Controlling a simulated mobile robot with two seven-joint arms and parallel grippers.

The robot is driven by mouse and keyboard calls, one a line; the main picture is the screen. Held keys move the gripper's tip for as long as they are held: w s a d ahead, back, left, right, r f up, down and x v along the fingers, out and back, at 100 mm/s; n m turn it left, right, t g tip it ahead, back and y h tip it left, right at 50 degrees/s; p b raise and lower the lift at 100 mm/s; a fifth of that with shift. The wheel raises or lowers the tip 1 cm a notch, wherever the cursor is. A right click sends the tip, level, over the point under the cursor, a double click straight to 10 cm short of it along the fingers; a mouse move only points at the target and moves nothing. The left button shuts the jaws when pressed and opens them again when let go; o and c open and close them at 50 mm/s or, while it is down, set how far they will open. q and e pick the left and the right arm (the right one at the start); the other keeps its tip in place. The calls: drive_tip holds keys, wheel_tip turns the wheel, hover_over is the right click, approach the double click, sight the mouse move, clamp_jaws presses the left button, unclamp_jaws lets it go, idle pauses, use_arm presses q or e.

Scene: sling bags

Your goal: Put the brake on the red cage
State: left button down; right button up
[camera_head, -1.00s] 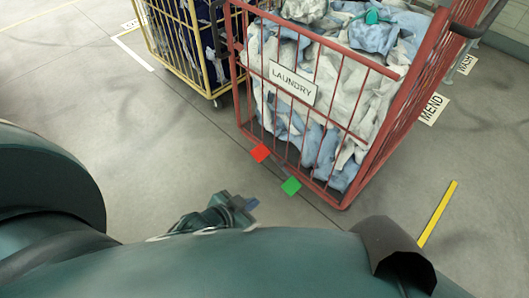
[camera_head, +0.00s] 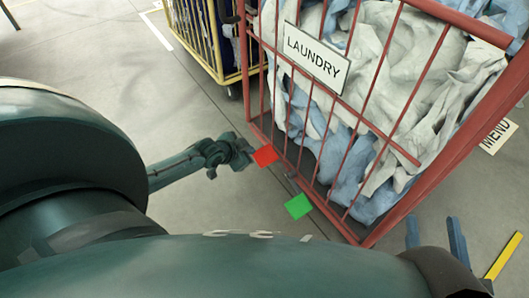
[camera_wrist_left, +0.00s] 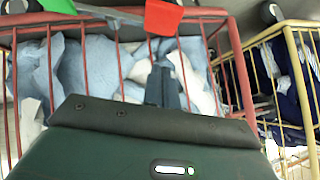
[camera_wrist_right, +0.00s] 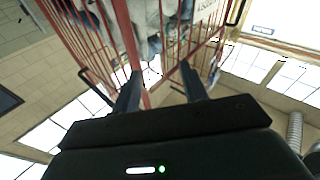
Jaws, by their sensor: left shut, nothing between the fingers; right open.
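The red cage (camera_head: 420,192) is filled with white and blue laundry and bears a LAUNDRY sign (camera_head: 316,58). At its bottom front edge are a red pedal (camera_head: 265,156) and, to its right, a green pedal (camera_head: 299,206). Both show at the top of the left wrist view, the red pedal (camera_wrist_left: 162,18) right of the green pedal (camera_wrist_left: 58,6). My left gripper (camera_head: 246,152) is shut and empty, close to the left of the red pedal; I cannot tell whether they touch. My right gripper (camera_head: 435,225) is open and empty, right of the cage's near corner.
A yellow cage (camera_head: 222,72) with dark blue contents stands left of the red cage. A MEND floor label (camera_head: 497,136) and a yellow floor stripe (camera_head: 503,257) lie to the right.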

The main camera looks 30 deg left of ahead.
use_arm(q)
drive_tip(key=b+x, duration=0.7)
drive_tip(key=x, duration=0.3)
drive_tip(key=shift+s+f, duration=0.15)
drive_tip(key=shift+f, duration=0.05)
drive_tip(key=f, duration=0.1)
drive_tip(key=b, duration=0.1)
drive_tip(key=f+b, duration=0.1)
drive_tip(key=shift+w+a+f, duration=0.3)
drive_tip(key=shift+a+f, duration=0.05)
drive_tip(key=shift+a+f+b, duration=0.15)
drive_tip(key=shift+f+b, duration=0.2)
drive_tip(key=shift+b, duration=0.2)
use_arm(e)
wheel_tip(320, 180, up, 7)
drive_tip(key=n+t+y, duration=0.2)
drive_tip(key=n+y, duration=0.4)
drive_tip(key=y, duration=0.2)
drive_tip(key=shift+w+r+n, duration=0.2)
drive_tip(key=shift+w+n, duration=0.05)
drive_tip(key=shift+n, duration=0.15)
drive_tip(key=shift+r, duration=0.1)
